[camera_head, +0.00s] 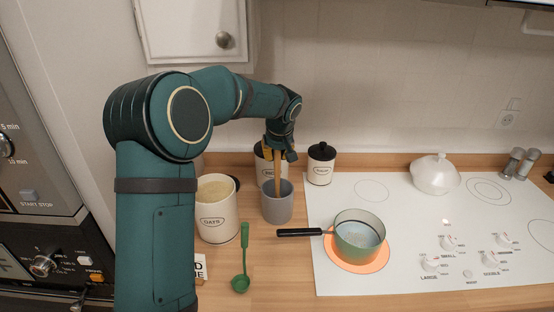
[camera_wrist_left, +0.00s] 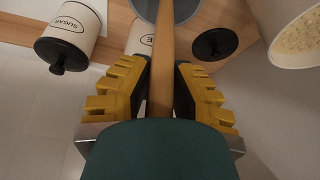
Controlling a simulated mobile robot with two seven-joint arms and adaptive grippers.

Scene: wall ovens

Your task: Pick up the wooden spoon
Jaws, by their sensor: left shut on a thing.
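The wooden spoon (camera_head: 277,177) stands upright with its lower end inside a grey cup (camera_head: 278,211) on the wooden counter. My left gripper (camera_head: 278,151) is above the cup and shut on the upper part of the spoon. In the left wrist view the spoon's handle (camera_wrist_left: 162,75) runs between the two yellow-and-black fingers (camera_wrist_left: 160,95), and the grey cup (camera_wrist_left: 202,8) shows only in part at the top. The lower end of the spoon is hidden by the cup. My right gripper is not in view.
An oats canister (camera_head: 216,222) stands left of the cup, with a green ladle (camera_head: 243,265) in front. Lidded canisters, one at right (camera_head: 321,166), stand behind. A pot (camera_head: 358,240) sits on a glowing burner of the white cooktop (camera_head: 430,205), its handle pointing toward the cup.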

